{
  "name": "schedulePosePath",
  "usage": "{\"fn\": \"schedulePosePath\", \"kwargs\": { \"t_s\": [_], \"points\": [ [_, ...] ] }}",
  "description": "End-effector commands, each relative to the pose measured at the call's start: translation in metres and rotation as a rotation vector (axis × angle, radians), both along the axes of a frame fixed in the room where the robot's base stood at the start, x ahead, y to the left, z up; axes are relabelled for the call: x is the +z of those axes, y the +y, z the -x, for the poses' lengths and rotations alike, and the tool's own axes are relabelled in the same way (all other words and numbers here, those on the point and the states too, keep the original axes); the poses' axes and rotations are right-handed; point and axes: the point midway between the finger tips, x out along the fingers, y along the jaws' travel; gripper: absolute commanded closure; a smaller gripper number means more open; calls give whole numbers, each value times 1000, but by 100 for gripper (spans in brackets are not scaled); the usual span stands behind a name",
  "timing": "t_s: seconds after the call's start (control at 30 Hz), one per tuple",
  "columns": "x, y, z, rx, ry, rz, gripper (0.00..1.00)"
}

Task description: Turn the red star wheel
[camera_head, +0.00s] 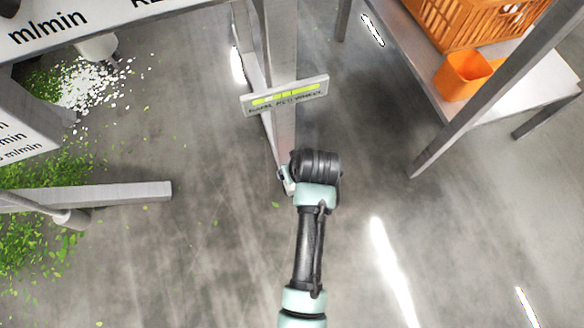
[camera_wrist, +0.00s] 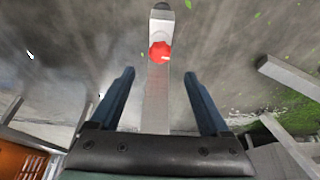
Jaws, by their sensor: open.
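The red star wheel (camera_wrist: 160,52) shows in the wrist view, on a grey metal bar (camera_wrist: 158,100) that runs up the middle of the picture. My gripper (camera_wrist: 160,82) is open and empty, with one dark finger on each side of the bar. The wheel lies beyond the fingertips, roughly centred between them and apart from both. In the head view my arm reaches forward to the grey post, and its dark wrist hides the wheel and my fingers.
A small sign with a yellow-green bar (camera_head: 290,95) is on the post just beyond my wrist. A shelf at the right holds an orange crate (camera_head: 475,22) and an orange bin (camera_head: 465,76). Green leaf scraps (camera_head: 40,180) lie at the left, near a metal beam (camera_head: 120,193).

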Motion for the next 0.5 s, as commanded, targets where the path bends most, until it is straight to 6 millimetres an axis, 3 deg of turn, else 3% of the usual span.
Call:
{"fn": "schedulePosePath", "kwargs": {
  "t_s": [0.03,0.2,0.5],
  "points": [
    [-17,1,-3,1,1,1,20],
    [-43,4,-15,1,0,1,20],
    [-75,9,-29,1,-2,1,20]
  ]
}}
